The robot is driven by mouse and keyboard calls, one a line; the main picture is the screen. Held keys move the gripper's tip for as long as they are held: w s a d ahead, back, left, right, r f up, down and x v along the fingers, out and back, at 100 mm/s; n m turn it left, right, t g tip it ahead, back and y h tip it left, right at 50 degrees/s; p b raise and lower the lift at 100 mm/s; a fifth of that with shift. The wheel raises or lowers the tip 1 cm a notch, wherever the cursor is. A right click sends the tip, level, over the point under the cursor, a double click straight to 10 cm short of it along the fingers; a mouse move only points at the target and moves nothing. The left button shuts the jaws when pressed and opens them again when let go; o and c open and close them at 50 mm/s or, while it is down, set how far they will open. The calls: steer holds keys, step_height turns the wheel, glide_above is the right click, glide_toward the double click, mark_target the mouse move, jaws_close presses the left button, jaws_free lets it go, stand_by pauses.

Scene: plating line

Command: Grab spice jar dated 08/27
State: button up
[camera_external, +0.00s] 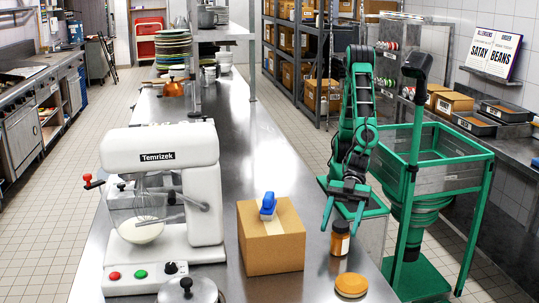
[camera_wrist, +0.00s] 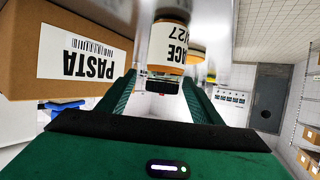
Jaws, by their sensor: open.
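A spice jar (camera_external: 340,243) with a dark cap and a white label stands upright on the steel counter, right of the cardboard box. In the wrist view, the fingers of my gripper (camera_wrist: 160,90) lie to either side of the cap, with no clear contact.
A cardboard box (camera_external: 272,245) with a blue tape dispenser (camera_external: 267,206) stands left of the jar; its "PASTA" label shows in the wrist view. A round orange-topped item (camera_external: 351,285) sits nearer the front. A white mixer (camera_external: 170,195) stands further left.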

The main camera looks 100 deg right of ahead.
mark_target(338, 233)
steer(key=x, duration=0.5)
steer(key=shift+s, duration=0.1)
steer(key=c, duration=1.3)
